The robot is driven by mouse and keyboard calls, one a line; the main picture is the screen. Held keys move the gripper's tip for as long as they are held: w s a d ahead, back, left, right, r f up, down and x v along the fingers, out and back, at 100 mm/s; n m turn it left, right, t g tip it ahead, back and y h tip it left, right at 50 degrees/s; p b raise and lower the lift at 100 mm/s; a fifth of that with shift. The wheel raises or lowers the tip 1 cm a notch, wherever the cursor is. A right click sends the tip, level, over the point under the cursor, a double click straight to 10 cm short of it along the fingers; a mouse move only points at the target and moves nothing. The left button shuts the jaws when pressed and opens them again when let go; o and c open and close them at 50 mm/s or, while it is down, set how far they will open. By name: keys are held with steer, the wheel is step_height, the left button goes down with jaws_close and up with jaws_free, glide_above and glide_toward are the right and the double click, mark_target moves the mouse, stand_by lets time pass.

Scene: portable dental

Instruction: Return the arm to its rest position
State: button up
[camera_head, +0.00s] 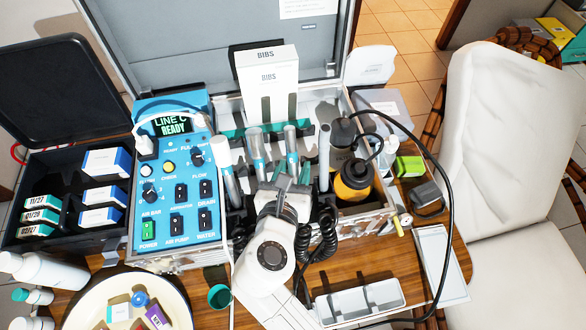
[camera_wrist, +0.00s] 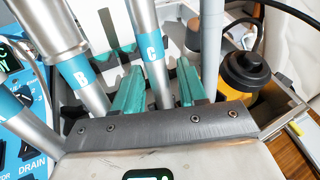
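My gripper (camera_head: 291,180) is low over the open metal case, its teal fingers pointing into the row of handpieces. In the wrist view my gripper (camera_wrist: 160,88) is open, with the two fingers apart. The silver handpiece C (camera_wrist: 149,42) with a teal band stands between or just beyond them, with a gap beside the right finger. It stands in its place in the case, its lower end hidden. Handpiece C also shows in the head view (camera_head: 291,146). My arm reaches in from the front.
Handpiece B (camera_wrist: 82,72) stands close on the left. A blue control panel (camera_head: 150,208) reads "LINE C READY". A yellow-and-black bottle (camera_head: 353,182), a black cable (camera_head: 449,200) and the case lid (camera_head: 205,40) surround the gripper. A white chair (camera_head: 495,130) stands at right.

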steer(key=shift+o, duration=1.1)
steer(key=shift+p+v, duration=0.7)
steer(key=shift+v, duration=0.2)
steer(key=p+v, duration=0.4)
steer(key=v, duration=0.2)
steer(key=shift+s, duration=0.1)
